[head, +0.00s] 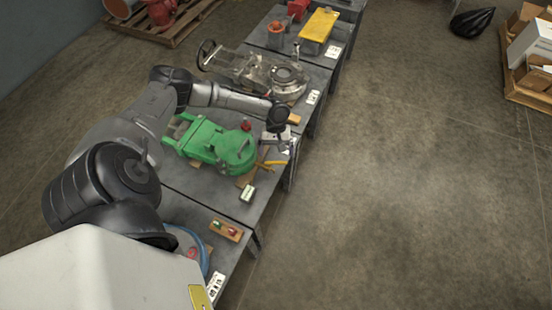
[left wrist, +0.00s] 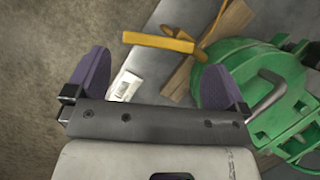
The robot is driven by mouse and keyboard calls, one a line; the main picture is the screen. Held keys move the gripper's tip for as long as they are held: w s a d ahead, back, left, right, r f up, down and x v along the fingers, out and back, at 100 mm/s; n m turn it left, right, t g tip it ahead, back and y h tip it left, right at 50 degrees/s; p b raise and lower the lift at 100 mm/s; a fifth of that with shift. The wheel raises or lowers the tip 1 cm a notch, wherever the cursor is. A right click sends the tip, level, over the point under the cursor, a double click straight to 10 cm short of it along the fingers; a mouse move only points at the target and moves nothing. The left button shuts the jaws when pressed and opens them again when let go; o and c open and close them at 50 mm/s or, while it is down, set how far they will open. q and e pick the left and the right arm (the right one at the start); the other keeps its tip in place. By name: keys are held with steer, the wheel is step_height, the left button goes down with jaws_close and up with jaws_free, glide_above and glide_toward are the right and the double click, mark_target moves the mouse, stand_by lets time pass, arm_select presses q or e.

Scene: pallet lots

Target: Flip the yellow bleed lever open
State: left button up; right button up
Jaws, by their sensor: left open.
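The yellow bleed lever (head: 272,164) sticks out from the right side of a green cast machine (head: 215,146) on a grey table. In the left wrist view the lever (left wrist: 158,42) is a short yellow bar lying crosswise beyond my fingertips, and the green machine (left wrist: 265,85) fills the right side. My left gripper (head: 279,133) hangs just behind the lever, at the table's right edge. In the left wrist view its two purple-grey fingers (left wrist: 153,80) are wide apart with nothing between them. The lever looks apart from both fingers. My right gripper is not in view.
A wooden block (left wrist: 225,25) sits beside the lever, and a white label (left wrist: 124,86) lies near the left finger. A grey machine with a handwheel (head: 265,75) stands on the table behind. The floor (head: 400,190) to the right is clear.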

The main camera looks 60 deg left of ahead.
mark_target(276, 162)
arm_select(q)
steer(key=shift+b+x, duration=0.3)
steer(key=shift+x, duration=1.55)
